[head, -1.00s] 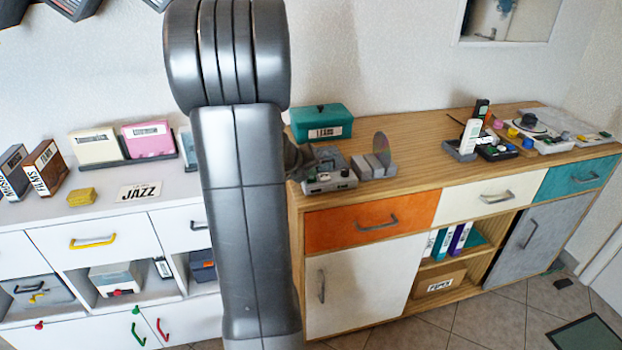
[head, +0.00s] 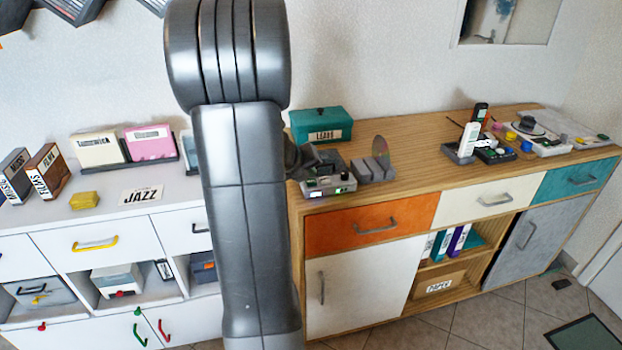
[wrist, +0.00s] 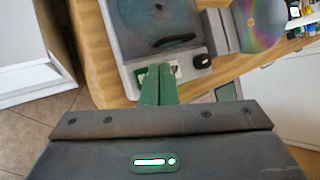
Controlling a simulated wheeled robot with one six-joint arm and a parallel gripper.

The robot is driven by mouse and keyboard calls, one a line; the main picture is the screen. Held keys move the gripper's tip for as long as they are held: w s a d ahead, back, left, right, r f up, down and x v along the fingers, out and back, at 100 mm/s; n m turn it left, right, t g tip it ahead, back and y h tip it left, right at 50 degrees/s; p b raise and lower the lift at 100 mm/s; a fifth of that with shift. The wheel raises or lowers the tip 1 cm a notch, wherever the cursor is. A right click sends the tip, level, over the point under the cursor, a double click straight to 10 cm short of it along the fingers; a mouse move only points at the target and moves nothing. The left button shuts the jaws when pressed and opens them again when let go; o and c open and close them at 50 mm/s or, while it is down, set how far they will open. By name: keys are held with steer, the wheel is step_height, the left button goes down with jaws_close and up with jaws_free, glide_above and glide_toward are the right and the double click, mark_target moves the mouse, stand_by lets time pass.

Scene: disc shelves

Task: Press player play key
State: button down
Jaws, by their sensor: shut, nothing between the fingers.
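The grey player (head: 328,187) sits near the left front edge of the wooden cabinet top, partly hidden by my arm in the head view. Small green lights show on its front. In the wrist view the player (wrist: 155,22) is at the top, with a dark slot on its upper face and a black knob (wrist: 201,61) at its front right. My gripper (wrist: 159,70) is shut and empty, its fingertips at the player's front edge beside pale keys. The fingers cover part of the keys, so I cannot tell which key they touch, if any.
A white cabinet with cases stands at left.

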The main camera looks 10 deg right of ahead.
mark_target(309, 184)
steer(key=shift+r, duration=0.1)
step_height(309, 184, up, 5)
steer(key=p, duration=0.5)
steer(key=shift+s, duration=0.1)
stand_by(0.7)
